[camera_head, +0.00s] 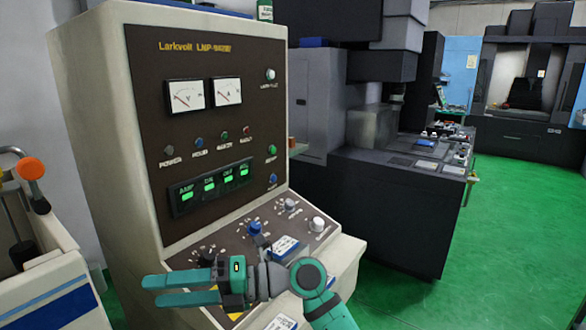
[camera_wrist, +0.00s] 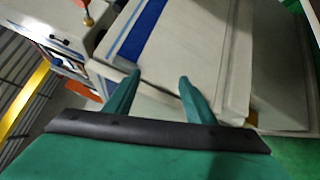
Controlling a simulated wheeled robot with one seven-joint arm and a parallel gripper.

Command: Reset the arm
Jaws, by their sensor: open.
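My gripper (camera_head: 150,290) is in the lower middle of the head view, in front of the lower part of a control cabinet (camera_head: 85,120). Its two green fingers point left, are spread apart, and hold nothing. In the wrist view my gripper (camera_wrist: 154,85) shows two separate green fingers with empty space between them. Beyond the fingers is a pale machine body with a blue stripe (camera_wrist: 148,25). My green and grey arm comes in from the bottom of the head view and hides part of the cabinet's lower panel.
The cabinet's sloped panel carries several knobs, including a blue one (camera_head: 254,227). A pale machine with an orange knob (camera_head: 31,168) stands at the left. A dark machine (camera_head: 400,200) stands behind at the right. Open green floor (camera_head: 510,240) lies to the right.

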